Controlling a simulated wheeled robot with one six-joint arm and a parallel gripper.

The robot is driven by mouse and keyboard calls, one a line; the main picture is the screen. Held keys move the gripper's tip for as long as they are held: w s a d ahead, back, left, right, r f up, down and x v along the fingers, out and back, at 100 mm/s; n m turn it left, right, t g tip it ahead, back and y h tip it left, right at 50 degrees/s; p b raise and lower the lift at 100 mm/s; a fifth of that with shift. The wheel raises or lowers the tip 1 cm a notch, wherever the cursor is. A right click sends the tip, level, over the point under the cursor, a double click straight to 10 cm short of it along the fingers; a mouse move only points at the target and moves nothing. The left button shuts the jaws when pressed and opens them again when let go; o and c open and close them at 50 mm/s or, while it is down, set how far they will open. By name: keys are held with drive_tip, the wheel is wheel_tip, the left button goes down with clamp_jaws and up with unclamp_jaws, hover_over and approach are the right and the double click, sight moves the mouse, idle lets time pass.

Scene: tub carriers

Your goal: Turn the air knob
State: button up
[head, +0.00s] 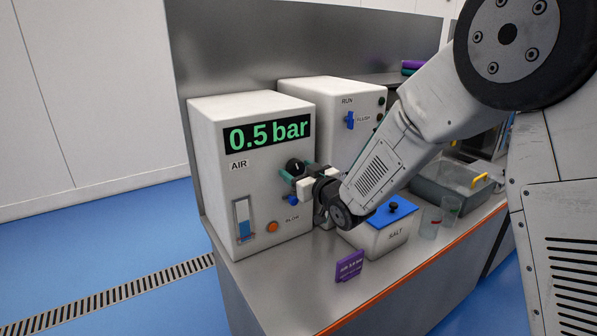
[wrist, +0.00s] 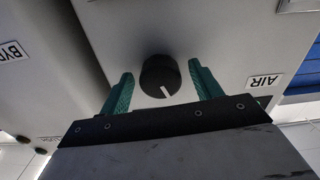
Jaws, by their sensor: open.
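The air knob (head: 294,167) is a round black dial with a white pointer line, on the front of a white box labelled AIR. The box's display (head: 267,133) reads 0.5 bar. In the wrist view the knob (wrist: 160,76) sits between the two green fingers of my gripper (wrist: 160,88), with a gap on each side. My gripper is open, and in the head view the gripper (head: 289,173) is at the knob. Whether the fingertips reach past the knob's face is hard to tell.
Below the knob are a blue valve handle (head: 292,200), an orange button (head: 272,226) and a gauge (head: 243,218). A second white box (head: 345,92) stands behind. A SALT tub (head: 385,236), a purple sign (head: 349,266) and clear cups (head: 431,222) stand on the steel counter.

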drive_tip(key=c, duration=1)
drive_tip(key=shift+n, duration=0.4)
drive_tip(key=n, duration=0.7)
drive_tip(key=shift+n, duration=0.3)
drive_tip(key=n, duration=0.4)
drive_tip(key=shift+n, duration=2.1)
